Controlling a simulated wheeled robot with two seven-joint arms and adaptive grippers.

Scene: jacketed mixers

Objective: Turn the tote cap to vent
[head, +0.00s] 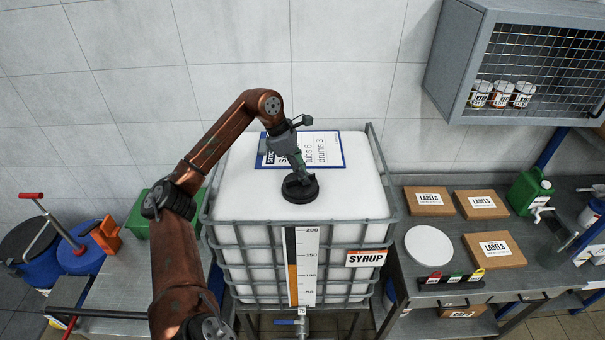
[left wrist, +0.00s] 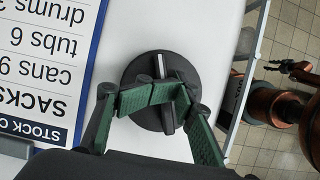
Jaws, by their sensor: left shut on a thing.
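The white tote (head: 254,205) stands in a grey cage at the middle of the head view. Its round black cap (head: 300,190) sits on the top face. My left gripper (head: 297,176) reaches down onto the cap from above. In the left wrist view, the cap (left wrist: 139,76) has a raised bar (left wrist: 167,117) across it. The green-padded fingers of my left gripper (left wrist: 166,95) are shut on the cap at this bar and hide part of it. No vent mark on the cap is readable.
A blue-edged stock sign (head: 330,150) lies on the tote top behind the cap. A SYRUP label (head: 366,258) and level scale (head: 308,265) are on the front. A wire-fronted cabinet (head: 455,65) hangs at upper right. The right bench holds LABELS boxes (head: 430,201) and a green jug (head: 528,192).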

